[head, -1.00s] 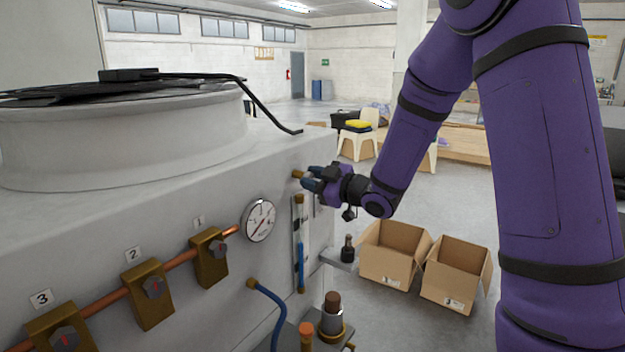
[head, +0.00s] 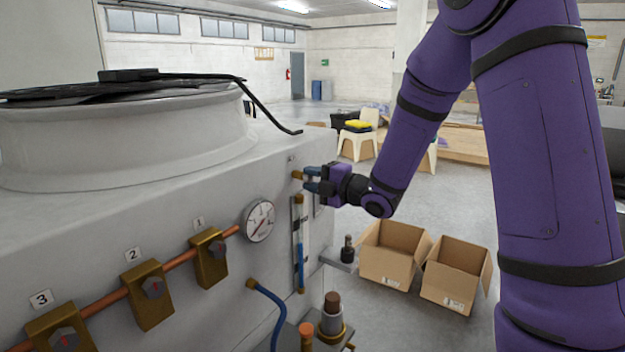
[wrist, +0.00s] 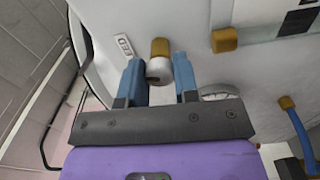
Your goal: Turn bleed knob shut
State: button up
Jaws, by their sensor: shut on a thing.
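The bleed knob is a pale, stubby cylinder (wrist: 159,71) on a brass stem (wrist: 160,47) in the wrist view. It projects from the washer's grey panel. A small white label ending in "EED" (wrist: 123,46) is just left of it. My gripper (wrist: 158,64) has one blue finger on each side of the knob and is shut on it. In the head view my gripper (head: 312,180) meets the brass fitting (head: 297,174) near the panel's right end. The fingers hide the knob there.
A pressure gauge (head: 258,220) and a sight tube (head: 299,245) are on the panel close to my gripper. Numbered brass valves (head: 148,294) line a copper pipe to the left. Two open cardboard boxes (head: 393,254) stand on the floor beyond.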

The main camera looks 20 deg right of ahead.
jog(key=n, duration=0.3)
jog(key=shift+n, duration=0.5)
jog(key=o, duration=0.9)
jog(key=v, duration=1.1)
jog(key=shift+a, duration=0.1)
